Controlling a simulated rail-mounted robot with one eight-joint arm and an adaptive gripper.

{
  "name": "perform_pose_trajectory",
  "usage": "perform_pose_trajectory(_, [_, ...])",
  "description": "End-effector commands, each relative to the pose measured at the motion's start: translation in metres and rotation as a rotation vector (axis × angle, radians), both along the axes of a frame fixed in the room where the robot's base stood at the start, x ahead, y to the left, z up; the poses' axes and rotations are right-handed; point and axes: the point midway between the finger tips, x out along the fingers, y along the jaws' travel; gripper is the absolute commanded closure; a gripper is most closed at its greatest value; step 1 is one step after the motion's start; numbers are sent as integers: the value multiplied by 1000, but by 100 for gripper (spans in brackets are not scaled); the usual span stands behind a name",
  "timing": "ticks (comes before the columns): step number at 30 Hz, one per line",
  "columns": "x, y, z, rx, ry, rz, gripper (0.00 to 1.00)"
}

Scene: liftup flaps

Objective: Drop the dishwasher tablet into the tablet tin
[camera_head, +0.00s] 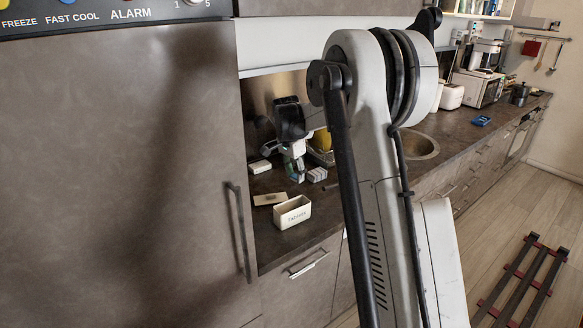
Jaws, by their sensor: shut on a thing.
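The tablet tin (293,213) is a cream, open-topped box with dark lettering on its front, standing on the dark counter near its front edge. My gripper (297,175) points down over the counter, behind the tin and apart from it. It is shut on a small, partly blue block between its fingertips, which I take to be the dishwasher tablet (297,178). The fingers hide part of it, and I cannot tell whether it is clear of the counter.
A flat tan piece (270,199) lies left of the tin. A small pale pink-grey block (317,174) is just right of my gripper, and a pale green-white block (260,167) is to its left. A sink (418,147) lies further right; a tall cabinet front (120,180) borders the left.

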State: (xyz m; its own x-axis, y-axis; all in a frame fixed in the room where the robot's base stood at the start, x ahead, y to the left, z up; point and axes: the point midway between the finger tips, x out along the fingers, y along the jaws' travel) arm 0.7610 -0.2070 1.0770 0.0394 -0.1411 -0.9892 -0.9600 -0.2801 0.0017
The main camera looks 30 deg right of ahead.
Motion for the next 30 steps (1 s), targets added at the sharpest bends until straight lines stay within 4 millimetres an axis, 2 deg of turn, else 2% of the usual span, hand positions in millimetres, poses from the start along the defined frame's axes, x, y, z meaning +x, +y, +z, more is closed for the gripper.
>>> perform_pose_trajectory(2, [3,-8,6,-2,-2,-41,85])
perform_pose_trajectory(7, [5,-11,1,-3,-2,-64,85])
perform_pose_trajectory(22, [4,-10,-47,-2,-3,-60,85])
perform_pose_trajectory(30, [4,-10,-54,-2,-3,-59,85])
